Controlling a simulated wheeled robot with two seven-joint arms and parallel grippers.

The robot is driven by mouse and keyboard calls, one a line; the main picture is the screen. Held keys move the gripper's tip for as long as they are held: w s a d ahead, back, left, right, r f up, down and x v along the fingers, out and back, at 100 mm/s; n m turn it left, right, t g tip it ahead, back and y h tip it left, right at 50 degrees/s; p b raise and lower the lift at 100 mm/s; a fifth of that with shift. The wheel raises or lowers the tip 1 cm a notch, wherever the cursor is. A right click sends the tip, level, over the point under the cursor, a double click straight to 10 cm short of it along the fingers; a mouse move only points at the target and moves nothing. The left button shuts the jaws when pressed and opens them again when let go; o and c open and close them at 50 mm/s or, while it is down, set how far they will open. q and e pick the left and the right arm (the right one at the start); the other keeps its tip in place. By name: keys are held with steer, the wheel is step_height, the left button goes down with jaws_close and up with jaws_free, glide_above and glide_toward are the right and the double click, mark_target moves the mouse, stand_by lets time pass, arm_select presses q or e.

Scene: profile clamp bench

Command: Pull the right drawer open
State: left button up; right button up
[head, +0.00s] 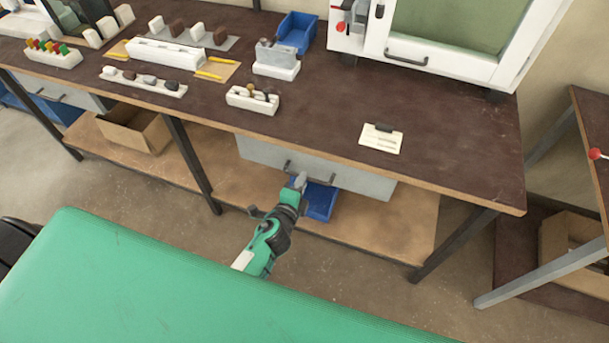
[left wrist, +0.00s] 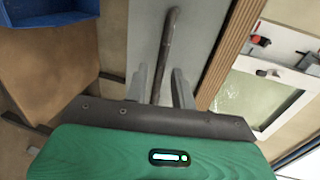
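The right drawer (head: 362,183) has a light grey front under the bench top and looks shut. Its dark bar handle (head: 324,181) runs along the front. My left gripper (head: 300,179) is at the left part of this handle, coming from the front. In the left wrist view the dark handle (left wrist: 168,40) runs between the two grey fingers of my left gripper (left wrist: 162,85) against the grey drawer front (left wrist: 201,30). The fingers are apart, with gaps visible beside the bar. My right gripper is not in view.
The dark bench top (head: 330,120) carries several white holders and a white card (head: 381,138). A blue bin (head: 320,201) sits on the lower shelf (head: 385,225) below the drawer. A second grey drawer (head: 60,92) is at the left. A green surface (head: 150,290) fills the foreground.

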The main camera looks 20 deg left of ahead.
arm_select(q)
steer(key=shift+x, duration=1.55)
jaws_close()
steer(key=shift+s, duration=0.1)
